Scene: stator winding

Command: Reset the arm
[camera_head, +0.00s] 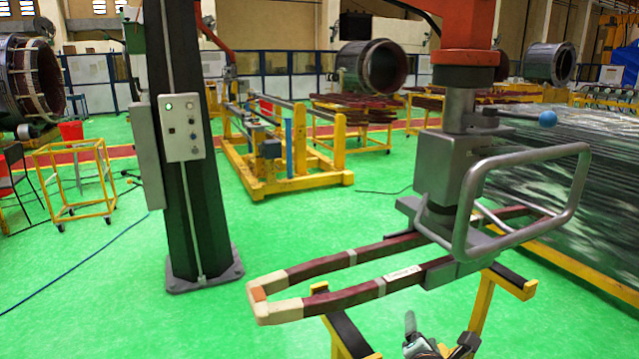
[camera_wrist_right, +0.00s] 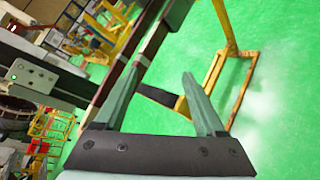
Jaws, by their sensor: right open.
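My right gripper (camera_head: 438,335) shows at the bottom edge of the head view, below the coil, and is partly cut off. In the right wrist view its two green-grey fingers (camera_wrist_right: 162,72) stand apart with nothing gripped between them. A dark red coil (camera_head: 325,265) with a cream end hangs level above it, under a grey clamp (camera_head: 455,225) with a loop handle. In the wrist view the coil bars (camera_wrist_right: 150,45) run up behind the left finger; I cannot tell how near they are. My left gripper is out of view.
A yellow stand (camera_head: 484,300) with black pads stands beneath the coil. A dark column (camera_head: 185,190) with a control box (camera_head: 185,128) rises at left. A wrapped stack (camera_head: 580,165) fills the right.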

